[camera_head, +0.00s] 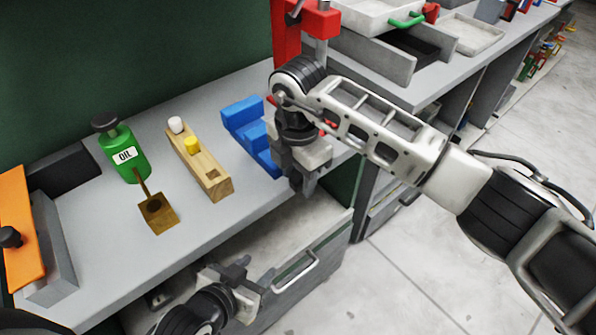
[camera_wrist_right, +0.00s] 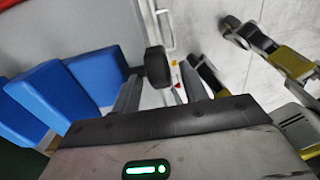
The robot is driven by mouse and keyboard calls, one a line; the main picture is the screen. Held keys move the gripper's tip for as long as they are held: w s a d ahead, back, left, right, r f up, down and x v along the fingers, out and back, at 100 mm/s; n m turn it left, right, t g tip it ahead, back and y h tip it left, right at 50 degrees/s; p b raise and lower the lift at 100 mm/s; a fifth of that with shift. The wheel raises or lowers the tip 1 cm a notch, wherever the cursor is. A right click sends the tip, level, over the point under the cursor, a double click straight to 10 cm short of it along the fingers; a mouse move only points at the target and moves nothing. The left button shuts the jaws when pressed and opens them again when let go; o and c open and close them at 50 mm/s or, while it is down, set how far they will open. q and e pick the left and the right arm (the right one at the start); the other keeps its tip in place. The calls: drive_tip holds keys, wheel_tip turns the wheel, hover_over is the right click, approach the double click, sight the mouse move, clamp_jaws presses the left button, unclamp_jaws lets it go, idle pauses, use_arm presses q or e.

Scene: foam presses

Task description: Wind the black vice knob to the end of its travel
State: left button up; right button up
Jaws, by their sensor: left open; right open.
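The blue vice (camera_head: 250,132) stands on the bench near its front edge, and its blue blocks (camera_wrist_right: 95,75) fill the left of the right wrist view. The black vice knob (camera_wrist_right: 157,67) shows at the vice's right side in that view; in the head view my right arm hides it. My right gripper (camera_head: 304,186) is at the vice's front end. Its open fingers (camera_wrist_right: 160,82) stand on either side of the knob as seen from the wrist; contact cannot be told. My left gripper (camera_head: 238,274) is open and empty, low in front of the bench.
An orange plate with a black knob (camera_head: 20,225) is at far left. An open drawer (camera_head: 318,252) juts out below the bench.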

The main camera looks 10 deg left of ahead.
drive_tip(key=shift+f, duration=0.1)
clamp_jaws()
use_arm(q)
drive_tip(key=shift+s+a+f, duration=0.1)
drive_tip(key=shift+f, duration=0.05)
drive_tip(key=shift+s+f, duration=0.15)
use_arm(e)
drive_tip(key=shift+w, duration=0.1)
drive_tip(key=shift+w+d+g+y, duration=0.1)
drive_tip(key=shift+g+y, duration=0.5)
drive_tip(key=shift+g, duration=0.1)
drive_tip(key=g+y, duration=0.1)
drive_tip(key=g+y+b, duration=0.1)
drive_tip(key=shift+w+d+g+b, duration=0.15)
drive_tip(key=shift+w+g+b, duration=0.1)
drive_tip(key=shift+g+b, duration=0.05)
use_arm(q)
drive_tip(key=shift+w+d+f+b, duration=0.2)
drive_tip(key=shift+f+b, duration=0.15)
drive_tip(key=shift+b, duration=0.1)
use_arm(e)
drive_tip(key=shift+w+g+y, duration=0.1)
drive_tip(key=shift+g+y, duration=0.4)
drive_tip(key=shift+g, duration=0.2)
drive_tip(key=shift+d+r, duration=0.1)
drive_tip(key=shift+r, duration=0.1)
